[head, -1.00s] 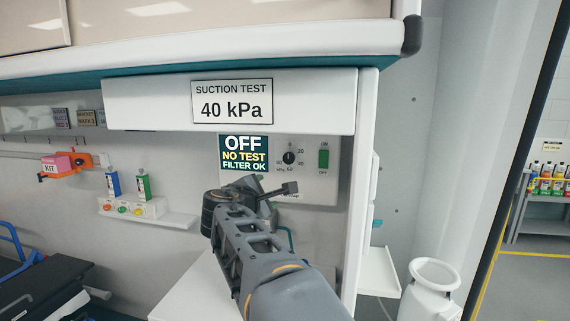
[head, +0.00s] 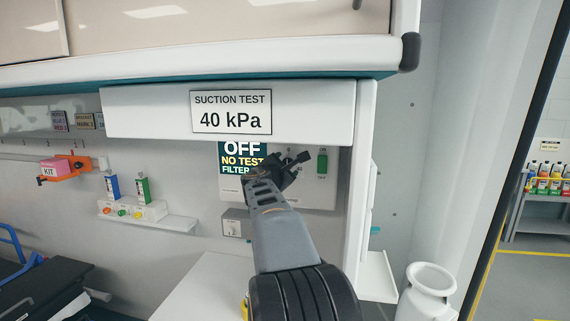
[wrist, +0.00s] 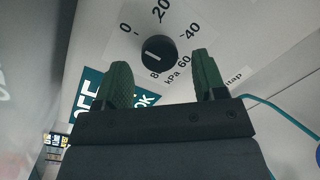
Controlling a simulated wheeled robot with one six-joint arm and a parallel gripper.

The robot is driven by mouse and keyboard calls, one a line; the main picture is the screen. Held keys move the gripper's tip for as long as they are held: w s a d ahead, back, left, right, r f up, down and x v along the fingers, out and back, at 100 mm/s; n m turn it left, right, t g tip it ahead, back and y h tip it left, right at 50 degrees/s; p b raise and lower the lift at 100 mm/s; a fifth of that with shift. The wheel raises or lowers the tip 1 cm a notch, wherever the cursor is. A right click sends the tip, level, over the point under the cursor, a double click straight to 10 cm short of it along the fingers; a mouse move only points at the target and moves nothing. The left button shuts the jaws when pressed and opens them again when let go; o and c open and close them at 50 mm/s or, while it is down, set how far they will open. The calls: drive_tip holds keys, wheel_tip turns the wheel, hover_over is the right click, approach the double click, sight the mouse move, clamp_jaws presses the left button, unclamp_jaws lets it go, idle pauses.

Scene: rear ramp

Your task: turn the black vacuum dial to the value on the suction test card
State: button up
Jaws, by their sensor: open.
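The suction test card (head: 231,112) reads 40 kPa on the white overhead panel. The black vacuum dial (wrist: 155,50) has a short white pointer mark and a printed scale from 0 through 20, 40 and 60 to about 80 kPa. I cannot tell exactly which value the mark points at. In the head view my gripper hides most of the dial. My gripper (wrist: 161,60) is open, its two green-padded fingers pointing at the panel, one on each side of the dial's lower part in the picture. No contact shows; the remaining gap is unclear.
The display (head: 243,156) reads OFF, NO TEST, FILTER, partly hidden by my arm. A green switch (head: 322,160) sits right of the dial. The white overhead panel (head: 320,110) juts out above the dial.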

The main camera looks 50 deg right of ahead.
drive_tip(key=shift+w+d, duration=0.25)
drive_tip(key=shift+d, duration=0.4)
drive_tip(key=c, duration=0.9)
drive_tip(key=shift+f+m, duration=0.1)
drive_tip(key=shift+m, duration=0.2)
